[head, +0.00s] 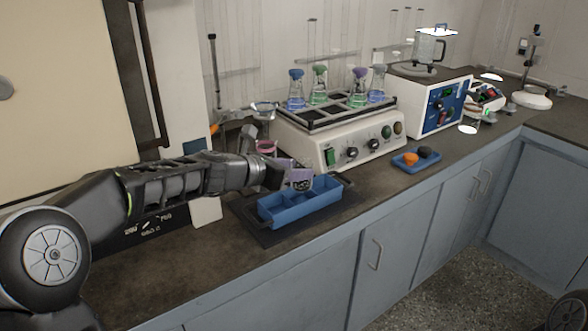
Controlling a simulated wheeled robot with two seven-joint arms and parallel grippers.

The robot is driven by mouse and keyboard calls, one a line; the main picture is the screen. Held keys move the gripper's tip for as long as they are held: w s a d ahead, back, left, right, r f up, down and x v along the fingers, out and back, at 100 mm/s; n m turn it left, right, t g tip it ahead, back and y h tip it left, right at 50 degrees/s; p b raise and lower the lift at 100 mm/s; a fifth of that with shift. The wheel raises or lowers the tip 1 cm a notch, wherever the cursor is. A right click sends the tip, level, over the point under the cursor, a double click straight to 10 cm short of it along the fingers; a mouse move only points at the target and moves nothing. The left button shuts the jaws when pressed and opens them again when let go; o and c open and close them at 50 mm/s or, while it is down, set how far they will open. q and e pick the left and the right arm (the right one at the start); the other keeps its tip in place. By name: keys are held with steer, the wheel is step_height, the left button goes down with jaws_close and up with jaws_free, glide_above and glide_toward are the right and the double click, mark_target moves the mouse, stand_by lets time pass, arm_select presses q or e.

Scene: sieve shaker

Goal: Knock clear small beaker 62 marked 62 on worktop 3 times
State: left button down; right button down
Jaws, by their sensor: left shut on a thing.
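My left gripper (280,176) reaches in from the left over the worktop (175,262). It is shut on a small clear beaker (301,179) with a dark marking on its side, too small to read surely. The beaker is just above or behind the far side of a blue divided tray (313,207). I cannot tell whether the beaker touches the tray or the worktop. My right gripper is not in view.
A shaker (345,140) with several stoppered flasks stands right behind the beaker. A small blue dish (428,160) with an orange and a dark piece lies to the right. A blue-panelled machine (441,107) stands beyond. The front worktop strip is clear.

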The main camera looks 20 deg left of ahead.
mark_target(295, 189)
arm_select(q)
steer(key=shift+f+b, duration=1.2)
steer(key=shift+f, duration=0.05)
step_height(295, 189, down, 4)
steer(key=b, duration=0.4)
steer(key=shift+f, duration=0.25)
steer(key=shift+s, duration=0.1)
steer(key=shift+f, duration=0.1)
step_height(295, 189, up, 4)
steer(key=p, duration=0.4)
steer(key=shift+p, duration=0.35)
